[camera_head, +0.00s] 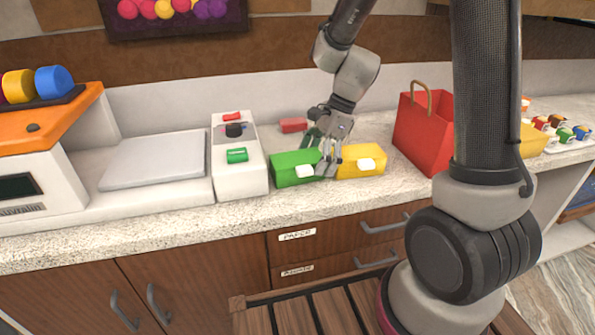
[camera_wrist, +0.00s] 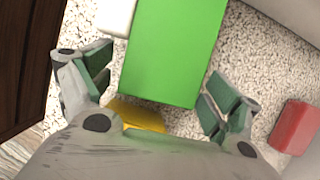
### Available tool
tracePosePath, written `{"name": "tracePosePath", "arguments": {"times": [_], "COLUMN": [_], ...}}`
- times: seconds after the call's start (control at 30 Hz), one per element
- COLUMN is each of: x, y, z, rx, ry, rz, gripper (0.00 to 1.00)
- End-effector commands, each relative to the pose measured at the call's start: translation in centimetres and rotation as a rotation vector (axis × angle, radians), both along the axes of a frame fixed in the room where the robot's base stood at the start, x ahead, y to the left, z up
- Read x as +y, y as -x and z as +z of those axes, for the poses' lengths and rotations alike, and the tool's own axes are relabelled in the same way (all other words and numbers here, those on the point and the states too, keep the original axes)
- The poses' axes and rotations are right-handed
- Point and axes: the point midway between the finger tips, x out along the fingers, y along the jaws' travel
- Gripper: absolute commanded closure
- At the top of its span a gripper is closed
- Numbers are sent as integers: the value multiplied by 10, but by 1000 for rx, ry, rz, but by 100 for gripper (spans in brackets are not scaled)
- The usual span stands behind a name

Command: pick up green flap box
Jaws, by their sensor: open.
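The green flap box (camera_head: 292,168) with a white tab sits on the speckled counter, left of a yellow box with a white tab (camera_head: 360,158). My gripper (camera_head: 326,156) is low over the counter by the right end of the green box, near the yellow box. In the wrist view the green box (camera_wrist: 170,50) fills the upper middle, its near end close to the gap between my open fingers (camera_wrist: 152,92). Nothing is held. The yellow box (camera_wrist: 137,115) shows only in part below, mostly hidden by my gripper.
A white machine with a green button (camera_head: 238,180) stands just left of the green box. A small red block (camera_head: 293,125) lies behind, and also shows in the wrist view (camera_wrist: 294,127). A red bag (camera_head: 422,130) stands to the right. The counter's front edge is close.

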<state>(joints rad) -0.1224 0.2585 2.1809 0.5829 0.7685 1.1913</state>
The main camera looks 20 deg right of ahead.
Motion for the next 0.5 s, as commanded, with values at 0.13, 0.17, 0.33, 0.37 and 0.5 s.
{"name": "tracePosePath", "arguments": {"times": [0.13,0.17,0.33,0.37,0.5], "x": [0,0,0,0,0], "y": [0,0,0,0,0], "z": [-1,-1,0,0,0], "rx": [-1,-1,-1,-1,-1], "ry": [0,0,0,0,0], "rz": [1,1,1,1,1], "gripper": [10,10,35,41,63]}}
